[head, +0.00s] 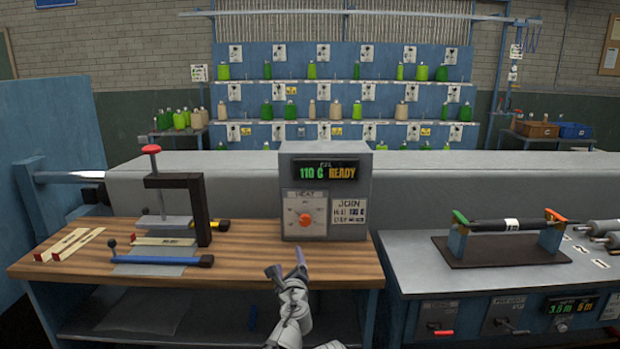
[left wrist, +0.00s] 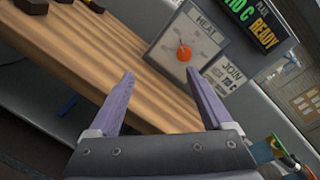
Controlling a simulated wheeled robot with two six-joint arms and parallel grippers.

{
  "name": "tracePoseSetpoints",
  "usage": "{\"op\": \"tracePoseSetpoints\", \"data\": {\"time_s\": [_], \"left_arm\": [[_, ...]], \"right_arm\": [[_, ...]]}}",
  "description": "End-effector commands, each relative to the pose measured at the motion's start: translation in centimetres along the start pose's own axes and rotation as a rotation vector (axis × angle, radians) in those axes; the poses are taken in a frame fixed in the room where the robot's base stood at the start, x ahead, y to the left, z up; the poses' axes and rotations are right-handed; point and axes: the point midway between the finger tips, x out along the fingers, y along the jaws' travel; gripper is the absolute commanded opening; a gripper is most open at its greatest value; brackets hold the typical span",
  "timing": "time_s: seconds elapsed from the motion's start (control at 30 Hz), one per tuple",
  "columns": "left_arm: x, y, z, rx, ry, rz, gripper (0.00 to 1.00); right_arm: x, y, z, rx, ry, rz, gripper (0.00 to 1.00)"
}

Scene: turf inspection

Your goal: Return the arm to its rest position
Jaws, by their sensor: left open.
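My left gripper (head: 286,264) is in the lower middle of the head view, by the front edge of the wooden bench (head: 240,262), below the heat control box. In the left wrist view its two purple-grey fingers (left wrist: 160,95) stand apart with nothing between them. The bench top and the control box show beyond the fingertips. My right gripper is not in either view.
The heat control box (head: 326,200) reads 110 C READY and has an orange knob (head: 306,219). A press (head: 178,205) with a red knob stands on the bench at left. A steel counter (head: 415,255) with a roller stand (head: 505,253) is at right. Bottle shelves (head: 345,92) line the back.

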Motion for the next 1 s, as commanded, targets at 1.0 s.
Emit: {"op": "tracePoseSetpoints", "data": {"time_s": [1.0], "left_arm": [[-20.2, 26.4, -4.5, -1.669, -0.450, 1.431, 0.83]], "right_arm": [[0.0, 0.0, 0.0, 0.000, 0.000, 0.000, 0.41]]}}
